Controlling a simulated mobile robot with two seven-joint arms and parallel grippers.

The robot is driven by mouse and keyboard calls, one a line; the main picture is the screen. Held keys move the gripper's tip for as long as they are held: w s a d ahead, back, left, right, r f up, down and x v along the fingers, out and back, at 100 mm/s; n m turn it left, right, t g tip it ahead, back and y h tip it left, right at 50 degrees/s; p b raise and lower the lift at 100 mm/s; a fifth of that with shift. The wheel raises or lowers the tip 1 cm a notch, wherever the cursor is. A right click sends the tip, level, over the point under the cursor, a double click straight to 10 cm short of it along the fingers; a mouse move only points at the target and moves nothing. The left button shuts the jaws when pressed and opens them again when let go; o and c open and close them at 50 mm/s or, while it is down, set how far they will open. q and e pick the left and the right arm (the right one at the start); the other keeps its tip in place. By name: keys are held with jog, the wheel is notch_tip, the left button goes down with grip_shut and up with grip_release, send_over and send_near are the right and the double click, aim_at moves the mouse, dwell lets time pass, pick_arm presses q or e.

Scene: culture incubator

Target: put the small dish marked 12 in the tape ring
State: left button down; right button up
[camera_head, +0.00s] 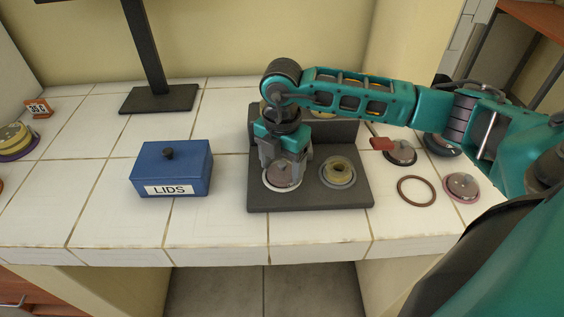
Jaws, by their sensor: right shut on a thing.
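My right gripper (284,170) points down over the front left of a dark stepped stand (310,200). It is shut on a small round dish (283,178) with a pale rim and a brownish-grey middle. The dish is at the stand's lower level; I cannot tell whether it touches it. No number 12 is legible on any dish. The tape ring (416,205), a thin brown ring, lies flat on the tiles right of the stand. The white tile inside it shows bare. My left gripper is not in view.
A second dish (338,172) sits on the stand. Other dishes (400,153) (461,186) lie around the ring, one beside a red tag (382,143). A blue LIDS box (172,168) and a black post base (159,98) stand left. The front left tiles are clear.

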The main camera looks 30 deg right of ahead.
jog(key=shift+r, duration=0.1)
jog(key=shift+f, duration=0.2)
jog(key=o, duration=1.1)
jog(key=shift+c, duration=0.2)
jog(key=shift+r, duration=0.45)
notch_tip(320, 180, up, 12)
jog(key=shift+f, duration=0.2)
